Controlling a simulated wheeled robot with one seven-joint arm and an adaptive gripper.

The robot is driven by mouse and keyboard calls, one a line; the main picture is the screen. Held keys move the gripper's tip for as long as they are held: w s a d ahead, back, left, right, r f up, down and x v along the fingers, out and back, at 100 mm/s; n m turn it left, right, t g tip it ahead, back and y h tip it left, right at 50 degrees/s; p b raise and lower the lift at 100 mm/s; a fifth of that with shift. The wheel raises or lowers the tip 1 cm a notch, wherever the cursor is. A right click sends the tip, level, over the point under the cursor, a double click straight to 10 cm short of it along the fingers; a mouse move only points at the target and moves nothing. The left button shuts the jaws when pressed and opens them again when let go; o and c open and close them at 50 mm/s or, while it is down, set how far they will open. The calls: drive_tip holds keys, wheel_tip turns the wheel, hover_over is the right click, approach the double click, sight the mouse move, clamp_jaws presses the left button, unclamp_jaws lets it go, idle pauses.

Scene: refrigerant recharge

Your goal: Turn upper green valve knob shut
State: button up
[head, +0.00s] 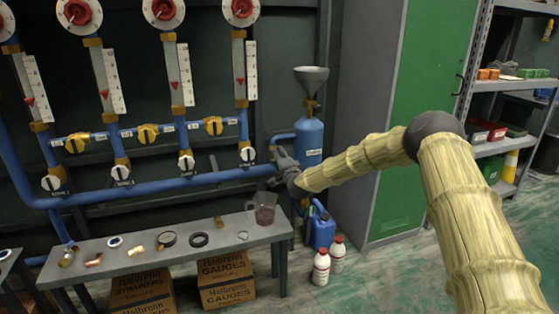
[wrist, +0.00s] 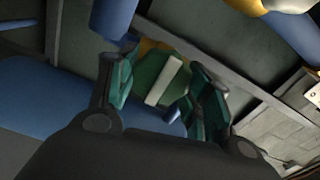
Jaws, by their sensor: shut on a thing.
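My gripper (head: 279,156) is beside the blue tank with the funnel, at the right end of the blue pipework. In the wrist view my gripper (wrist: 163,76) has its two fingers on either side of the green valve knob (wrist: 147,76), closed on it. The knob has a white bar across its face, which lies tilted in the wrist view. In the head view the knob is hidden behind my gripper.
The blue tank (head: 309,143) stands just right of my gripper. Below is a grey bench (head: 150,262) with a jug (head: 264,210) and loose fittings. Yellow knobs (head: 147,133) and white knobs (head: 186,162) line the pipes at left. A green cabinet (head: 425,60) stands behind my arm.

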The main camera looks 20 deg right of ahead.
drive_tip(key=shift+d, duration=0.15)
drive_tip(key=o, duration=1)
drive_tip(key=shift+f, duration=0.1)
drive_tip(key=shift+o, duration=0.2)
drive_tip(key=s, duration=1.2)
drive_tip(key=shift+d, duration=0.15)
